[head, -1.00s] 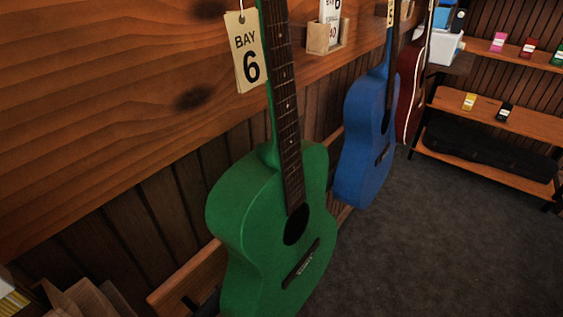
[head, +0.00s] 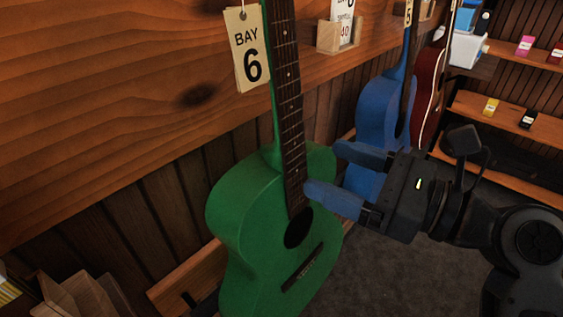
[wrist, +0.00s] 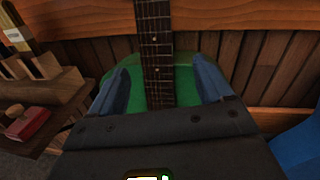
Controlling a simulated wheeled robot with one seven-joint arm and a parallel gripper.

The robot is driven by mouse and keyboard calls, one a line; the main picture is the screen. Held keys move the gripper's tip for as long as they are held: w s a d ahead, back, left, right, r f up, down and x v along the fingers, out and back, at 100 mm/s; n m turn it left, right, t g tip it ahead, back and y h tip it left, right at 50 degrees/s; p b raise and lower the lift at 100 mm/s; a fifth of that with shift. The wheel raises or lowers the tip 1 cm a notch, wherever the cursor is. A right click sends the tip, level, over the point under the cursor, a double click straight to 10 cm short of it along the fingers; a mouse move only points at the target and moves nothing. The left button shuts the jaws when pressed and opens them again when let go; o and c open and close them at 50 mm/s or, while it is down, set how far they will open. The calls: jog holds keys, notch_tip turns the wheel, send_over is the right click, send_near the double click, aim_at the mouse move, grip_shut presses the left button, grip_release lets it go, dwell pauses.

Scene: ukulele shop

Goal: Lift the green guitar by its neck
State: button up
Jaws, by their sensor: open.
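The green guitar (head: 262,215) hangs upright against the wooden wall in the head view, its dark fretboard neck (head: 288,95) running up out of the picture. My gripper (head: 322,172) is at the right of the neck, near where it meets the body. Its two blue fingers are open and point at the neck. In the wrist view the neck (wrist: 156,45) stands between the two open fingers (wrist: 168,85), with the green body (wrist: 182,88) behind and below. The fingers do not appear closed on the neck. The guitar's top is out of view.
A "BAY 6" tag (head: 248,50) hangs left of the neck. A blue guitar (head: 382,115) and a dark red guitar (head: 430,90) hang further right. A small wooden card holder (head: 340,38) is on the wall. Shelves (head: 515,120) stand at the right, above grey floor.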

aim_at(297, 153)
jog(key=shift+w+a+r, duration=0.1)
jog(key=shift+a+r, duration=0.15)
jog(key=shift+a, duration=0.05)
jog(key=x, duration=0.7)
jog(key=shift+a+f, duration=0.2)
jog(key=shift+a, duration=0.05)
grip_shut()
dwell(0.4)
jog(key=shift+r, duration=0.2)
